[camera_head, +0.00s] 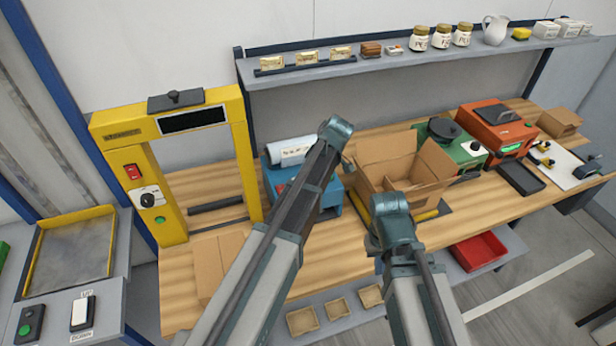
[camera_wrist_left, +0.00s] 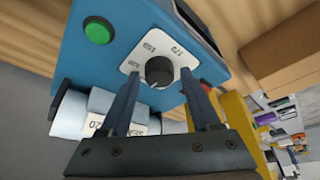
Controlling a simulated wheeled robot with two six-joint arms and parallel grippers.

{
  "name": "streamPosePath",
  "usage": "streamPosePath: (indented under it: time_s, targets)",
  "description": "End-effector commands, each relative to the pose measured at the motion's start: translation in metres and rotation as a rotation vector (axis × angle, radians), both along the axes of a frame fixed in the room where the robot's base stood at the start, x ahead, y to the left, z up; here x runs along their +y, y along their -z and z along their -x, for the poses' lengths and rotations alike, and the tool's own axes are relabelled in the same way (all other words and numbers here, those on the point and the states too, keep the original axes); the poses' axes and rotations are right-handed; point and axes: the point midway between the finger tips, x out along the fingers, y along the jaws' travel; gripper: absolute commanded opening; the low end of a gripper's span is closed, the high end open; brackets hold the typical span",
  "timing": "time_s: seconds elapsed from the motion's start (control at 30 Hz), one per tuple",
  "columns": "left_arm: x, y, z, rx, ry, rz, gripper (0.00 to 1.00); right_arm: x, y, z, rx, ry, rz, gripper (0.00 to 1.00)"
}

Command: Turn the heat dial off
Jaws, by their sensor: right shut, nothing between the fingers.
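The heat dial (camera_wrist_left: 158,72) is a dark round knob on a white plate with number marks, on the front of a blue machine (camera_wrist_left: 215,25). A small light mark shows at the knob's lower edge in the left wrist view; its exact setting is too small to read. My left gripper (camera_wrist_left: 161,75) is open, its two fingers apart on either side of the knob, with gaps between. In the head view the blue machine (camera_head: 333,198) stands on the bench, and my left arm covers the dial and left gripper. My right gripper is shut and empty, largely masked by its arm.
A green button (camera_wrist_left: 98,31) is beside the dial. A yellow frame machine (camera_head: 170,222) stands left on the bench. An open cardboard box (camera_head: 425,165) is right of the blue machine. Green and orange machines (camera_head: 497,128) stand farther right. A shelf (camera_head: 400,62) runs above.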

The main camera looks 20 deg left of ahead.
Motion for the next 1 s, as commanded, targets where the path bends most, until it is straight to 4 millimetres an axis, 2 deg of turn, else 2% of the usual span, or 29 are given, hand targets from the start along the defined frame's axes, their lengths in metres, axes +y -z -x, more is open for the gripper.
streamPosePath:
  time_s: [0.37, 0.57, 0.77, 1.0]
  targets:
    - [0.001, -0.001, -0.001, -0.001, 0.001, -0.002, 0.76, 0.000, -0.001, 0.000, 0.000, 0.000, 0.000, 0.00]
    - [-0.002, -0.010, 0.000, -0.002, 0.002, -0.003, 0.76, 0.000, -0.010, 0.000, 0.000, 0.002, 0.000, 0.00]
    - [-0.010, -0.032, 0.001, -0.002, 0.002, -0.003, 0.76, 0.000, -0.031, 0.000, 0.000, 0.006, -0.001, 0.00]
    - [-0.024, -0.068, 0.003, -0.001, 0.003, -0.002, 0.76, 0.000, -0.068, 0.000, -0.001, 0.012, -0.002, 0.00]
